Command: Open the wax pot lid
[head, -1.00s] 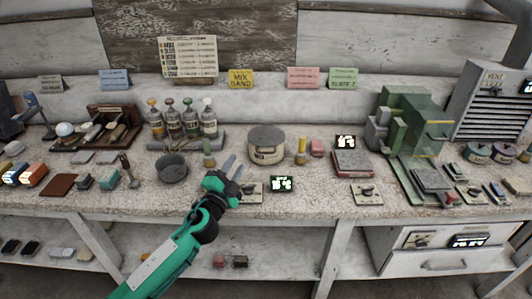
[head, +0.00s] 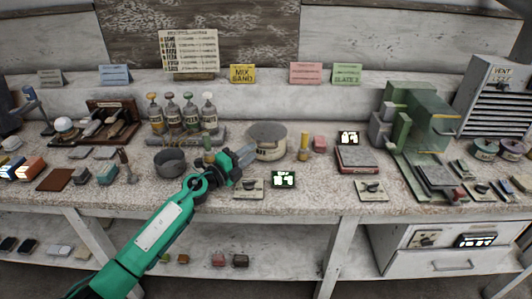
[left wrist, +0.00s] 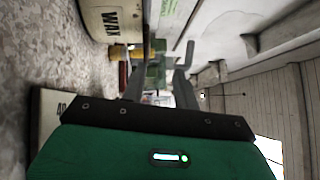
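The wax pot (head: 267,153) is a squat cream tin with a label on the bench, and its grey lid (head: 266,132) sits on top. The pot also shows at the top left of the left wrist view (left wrist: 106,20), with "WAX" on its label, partly cut off by the frame. My left gripper (head: 247,154) is just left of the pot, its fingers pointing toward it. In the left wrist view its two fingers (left wrist: 168,55) stand apart with nothing held between them. I cannot tell whether a finger touches the pot. My right gripper is not in view.
A dark grey bowl (head: 170,163) stands left of my gripper, and several bottles (head: 182,118) stand behind. A yellow-topped tool (head: 303,147) stands right of the pot. A small control plate (head: 248,188) and a lit display (head: 284,180) lie in front.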

